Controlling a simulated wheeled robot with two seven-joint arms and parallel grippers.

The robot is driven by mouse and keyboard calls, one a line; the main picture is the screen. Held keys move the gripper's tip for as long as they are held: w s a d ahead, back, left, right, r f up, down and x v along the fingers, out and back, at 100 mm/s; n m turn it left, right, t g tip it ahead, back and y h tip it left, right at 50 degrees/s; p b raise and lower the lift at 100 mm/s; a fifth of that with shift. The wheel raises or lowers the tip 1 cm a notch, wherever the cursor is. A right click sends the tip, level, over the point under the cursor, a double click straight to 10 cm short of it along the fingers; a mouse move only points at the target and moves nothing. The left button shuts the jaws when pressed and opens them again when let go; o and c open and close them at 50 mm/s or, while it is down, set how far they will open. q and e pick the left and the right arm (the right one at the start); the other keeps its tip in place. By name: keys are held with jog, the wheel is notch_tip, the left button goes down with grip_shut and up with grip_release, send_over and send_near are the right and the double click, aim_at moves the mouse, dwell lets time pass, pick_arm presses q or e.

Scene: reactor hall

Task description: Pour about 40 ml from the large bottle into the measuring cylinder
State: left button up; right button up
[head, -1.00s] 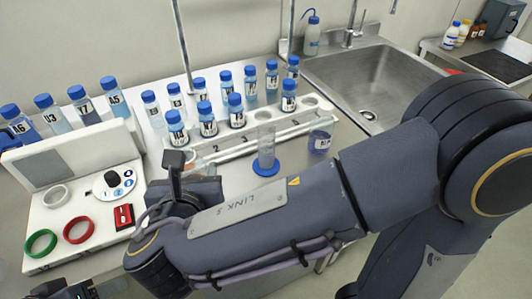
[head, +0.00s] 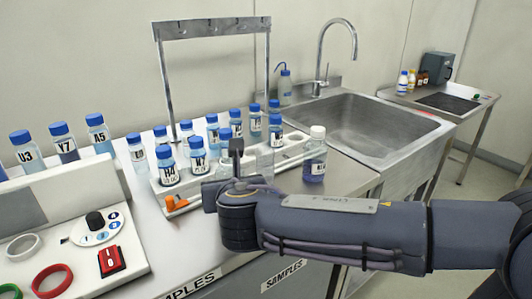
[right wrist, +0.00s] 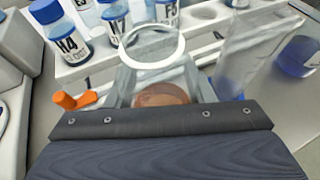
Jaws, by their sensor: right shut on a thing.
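My right gripper (head: 237,158) is shut on a clear conical glass flask (right wrist: 150,60) with a round rim and a little brownish content. The gripper bar hides the lower part of the flask in the right wrist view. The clear measuring cylinder (head: 264,160) stands just right of the gripper, and it also shows in the right wrist view (right wrist: 258,45). My arm hides its foot in the head view. A larger bottle (head: 315,160) with violet-blue liquid and a pale top stands right of the cylinder, partly seen in the right wrist view (right wrist: 300,56). My left gripper is out of view.
A white rack (head: 292,151) with several blue-capped vials stands behind my gripper. An orange piece (head: 175,203) lies at its front left. A white device with a knob (head: 95,220) is at left. The sink (head: 375,135) lies to the right.

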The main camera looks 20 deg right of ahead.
jog(key=shift+r, duration=0.1)
